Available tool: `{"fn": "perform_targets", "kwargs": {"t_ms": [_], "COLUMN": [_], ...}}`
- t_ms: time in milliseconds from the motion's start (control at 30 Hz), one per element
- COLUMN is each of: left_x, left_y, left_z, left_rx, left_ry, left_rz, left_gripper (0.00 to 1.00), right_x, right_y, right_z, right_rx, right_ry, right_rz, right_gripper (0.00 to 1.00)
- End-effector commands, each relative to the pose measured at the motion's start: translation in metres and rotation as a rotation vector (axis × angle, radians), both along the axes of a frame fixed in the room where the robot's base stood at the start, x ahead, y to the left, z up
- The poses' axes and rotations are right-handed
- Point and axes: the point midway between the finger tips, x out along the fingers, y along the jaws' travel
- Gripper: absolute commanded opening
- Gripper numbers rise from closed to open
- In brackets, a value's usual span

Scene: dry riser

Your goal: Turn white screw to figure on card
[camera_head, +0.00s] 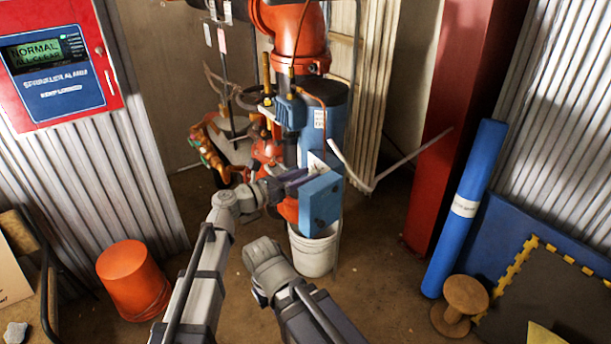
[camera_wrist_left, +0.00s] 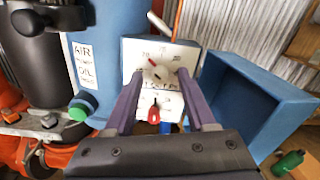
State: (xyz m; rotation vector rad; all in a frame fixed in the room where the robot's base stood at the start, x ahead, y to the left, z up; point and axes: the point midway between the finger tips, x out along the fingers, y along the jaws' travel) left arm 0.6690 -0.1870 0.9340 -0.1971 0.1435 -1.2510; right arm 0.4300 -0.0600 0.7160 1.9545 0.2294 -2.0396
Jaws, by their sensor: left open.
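A blue box (camera_head: 320,200) with its lid swung open is on the blue cylinder of the red riser pipe. In the left wrist view the open box (camera_wrist_left: 255,95) shows a white dial face (camera_wrist_left: 168,54) with printed numbers and a red needle. A small white part (camera_wrist_left: 159,73) sits low on the dial, perhaps the white screw. I cannot make out the card's figure.
A white bucket (camera_head: 314,252) stands under the box. An orange bucket (camera_head: 134,281), a blue roll (camera_head: 463,210) and a wooden spool (camera_head: 460,300) stand around. Tags (camera_head: 222,38) hang at the top.

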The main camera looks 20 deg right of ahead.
Motion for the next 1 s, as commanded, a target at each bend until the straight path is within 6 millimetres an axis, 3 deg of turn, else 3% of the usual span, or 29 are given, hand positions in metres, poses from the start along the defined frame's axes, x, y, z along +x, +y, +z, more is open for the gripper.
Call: {"fn": "perform_targets", "kwargs": {"t_ms": [333,800,1000], "left_x": [0.0009,0.0007,0.0006], "left_y": [-0.0030,-0.0028,-0.0029], "left_z": [-0.0001,-0.0001,0.0000], "left_rx": [0.000,0.000,0.000], "left_ry": [0.000,0.000,0.000], "left_rz": [0.001,0.000,0.000], "left_gripper": [0.55,0.02,0.00], "right_x": [0.0000,0.0000,0.0000], "right_y": [0.0000,0.0000,0.0000], "right_z": [0.0000,0.0000,0.0000], "right_rx": [0.000,0.000,0.000], "right_ry": [0.000,0.000,0.000], "right_rz": [0.000,0.000,0.000], "right_gripper": [0.00,0.00,0.00]}}
